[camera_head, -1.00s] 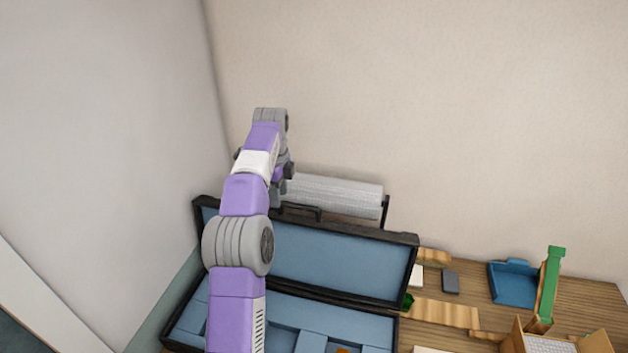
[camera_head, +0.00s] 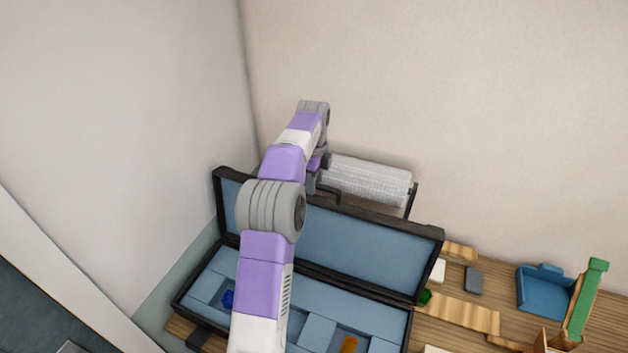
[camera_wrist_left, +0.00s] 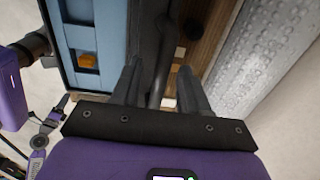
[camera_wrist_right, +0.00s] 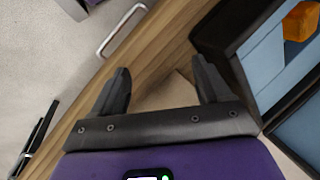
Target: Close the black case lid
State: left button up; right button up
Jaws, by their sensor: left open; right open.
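The black case (camera_head: 405,332) lies open on the table, with a light blue lining. Its lid (camera_head: 375,245) stands raised along the wall side, tilted back, with a dark handle on its outer edge. My left gripper (camera_head: 316,184) is at the lid's top edge, partly hidden by my arm. In the left wrist view, its open fingers (camera_wrist_left: 158,88) straddle the area of the lid edge and handle (camera_wrist_left: 160,75); contact cannot be told. My right gripper (camera_wrist_right: 163,88) is open and empty above the table edge, beside the case (camera_wrist_right: 235,30); it is outside the head view.
A textured grey-white roll (camera_head: 368,180) stands behind the lid, near the wall. An orange piece (camera_head: 348,344) and a blue piece (camera_head: 228,298) lie in the case. A blue tray (camera_head: 542,290) and a green bar (camera_head: 587,300) are on the right of the table.

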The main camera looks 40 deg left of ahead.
pick_arm(q)
jog(key=shift+w, duration=0.1)
jog(key=shift+w+f, duration=0.1)
jog(key=shift+c, duration=1.4)
grip_shut()
